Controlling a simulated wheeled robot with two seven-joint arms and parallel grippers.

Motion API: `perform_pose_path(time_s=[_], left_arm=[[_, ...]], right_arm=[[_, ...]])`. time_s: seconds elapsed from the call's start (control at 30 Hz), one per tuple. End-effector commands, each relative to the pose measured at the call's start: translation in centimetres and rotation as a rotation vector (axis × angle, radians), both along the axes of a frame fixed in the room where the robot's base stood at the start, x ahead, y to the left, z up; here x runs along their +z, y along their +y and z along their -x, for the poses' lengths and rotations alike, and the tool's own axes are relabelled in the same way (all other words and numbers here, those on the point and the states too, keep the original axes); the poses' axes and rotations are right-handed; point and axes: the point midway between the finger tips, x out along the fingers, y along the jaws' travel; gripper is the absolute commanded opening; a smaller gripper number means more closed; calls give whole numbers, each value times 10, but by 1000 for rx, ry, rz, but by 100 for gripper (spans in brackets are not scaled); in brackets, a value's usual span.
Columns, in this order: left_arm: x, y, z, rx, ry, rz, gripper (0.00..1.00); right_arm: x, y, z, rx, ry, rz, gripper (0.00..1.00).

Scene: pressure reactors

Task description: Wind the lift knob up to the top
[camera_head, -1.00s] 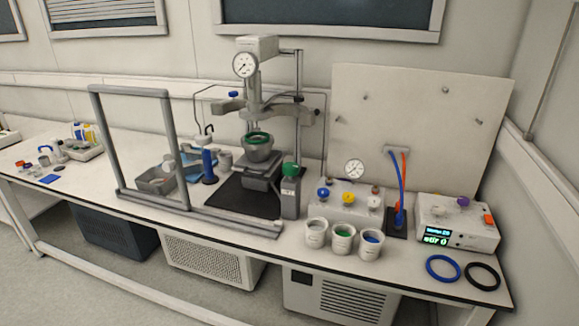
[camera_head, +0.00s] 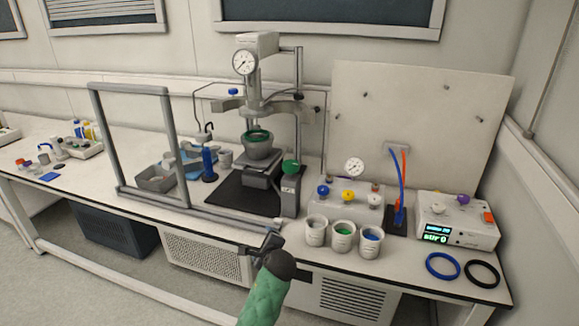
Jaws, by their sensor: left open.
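A green knob (camera_head: 290,167) sits on the upper part of a small grey box (camera_head: 290,195) at the right side of the reactor stand. A grey lift platform (camera_head: 259,176) to its left carries a grey vessel (camera_head: 258,151) with a green ring. The vessel is under the stand's head, which bears a round dial. My left gripper (camera_head: 260,244) is open and empty in front of the bench's front edge, below and left of the knob and apart from it. My right gripper is not in view.
A grey frame (camera_head: 166,150) stands to the left of the reactor. Three cups (camera_head: 343,238) stand near the front edge, right of my gripper. A valve block with coloured knobs (camera_head: 347,197) is behind them. A control box (camera_head: 458,222) is at the right.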

Motion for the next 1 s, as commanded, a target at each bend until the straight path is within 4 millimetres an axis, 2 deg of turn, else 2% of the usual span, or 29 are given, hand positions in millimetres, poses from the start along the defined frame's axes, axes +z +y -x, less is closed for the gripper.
perform_pose_path(time_s=[0.03, 0.2, 0.3, 0.5, 0.7, 0.87, 1.0], left_arm=[[17, -10, -20, -36, -17, -84, 76], [70, -43, -73, -143, -58, -394, 76], [100, -62, -99, -189, -78, -573, 76], [147, -91, -133, -239, -101, -840, 76], [168, -104, -147, -254, -109, -966, 76], [171, -102, -158, -255, -108, -978, 76], [172, -96, -176, -255, -109, -976, 76]], right_arm=[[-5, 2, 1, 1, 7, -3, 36], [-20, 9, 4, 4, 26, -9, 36], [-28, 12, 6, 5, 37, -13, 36], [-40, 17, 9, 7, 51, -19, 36], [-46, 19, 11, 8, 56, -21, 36], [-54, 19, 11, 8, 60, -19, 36], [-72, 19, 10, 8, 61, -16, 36]])
